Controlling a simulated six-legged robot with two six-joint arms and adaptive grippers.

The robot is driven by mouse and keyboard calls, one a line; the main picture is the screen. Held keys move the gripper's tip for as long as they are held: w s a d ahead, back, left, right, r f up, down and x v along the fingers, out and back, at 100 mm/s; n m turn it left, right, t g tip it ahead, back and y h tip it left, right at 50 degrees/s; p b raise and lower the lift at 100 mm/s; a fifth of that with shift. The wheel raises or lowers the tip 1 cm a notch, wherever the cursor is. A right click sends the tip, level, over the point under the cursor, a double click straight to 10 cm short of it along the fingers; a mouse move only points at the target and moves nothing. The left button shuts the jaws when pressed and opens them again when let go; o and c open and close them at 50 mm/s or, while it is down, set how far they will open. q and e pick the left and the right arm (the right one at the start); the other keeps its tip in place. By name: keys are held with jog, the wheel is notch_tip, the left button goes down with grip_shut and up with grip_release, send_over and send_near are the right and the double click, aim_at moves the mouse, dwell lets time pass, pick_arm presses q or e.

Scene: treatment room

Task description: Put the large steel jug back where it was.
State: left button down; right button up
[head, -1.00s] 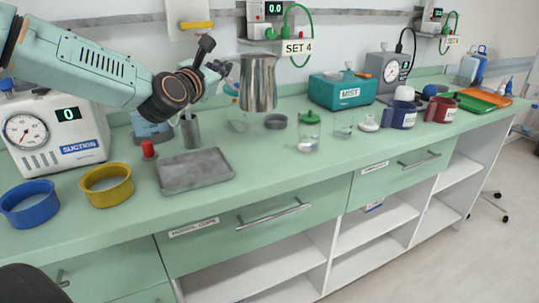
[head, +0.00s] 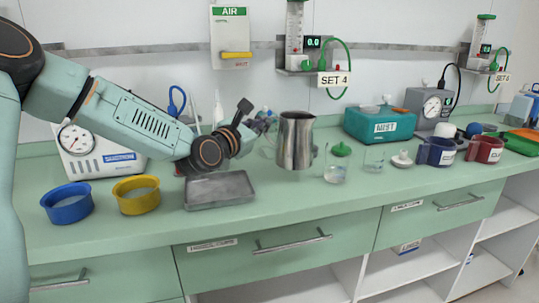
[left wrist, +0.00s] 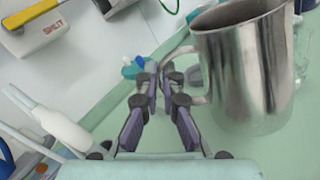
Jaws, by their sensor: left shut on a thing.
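The large steel jug (head: 296,142) is upright over the back of the green counter, between the grey tray and the lidded glass beaker. My left gripper (head: 264,124) is shut on its handle side, at the jug's left. In the left wrist view the jug (left wrist: 243,65) fills the upper right, and the fingers of my left gripper (left wrist: 162,82) close at its handle. The head view does not clearly show whether the jug's base touches the counter. My right gripper is not in view.
A grey tray (head: 220,189) lies under my left forearm, with yellow (head: 136,196) and blue (head: 67,204) bowls to its left. The green-lidded beaker (head: 336,165) stands close right of the jug, with the teal mist box (head: 378,126) behind. The counter in front is clear.

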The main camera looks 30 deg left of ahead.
pick_arm(q)
notch_tip(320, 180, down, 5)
jog(key=shift+b, duration=0.75)
jog(key=shift+w+a, duration=0.1)
jog(key=shift+f, duration=0.1)
jog(key=c, duration=1.5)
grip_release()
jog(key=shift+f, duration=0.1)
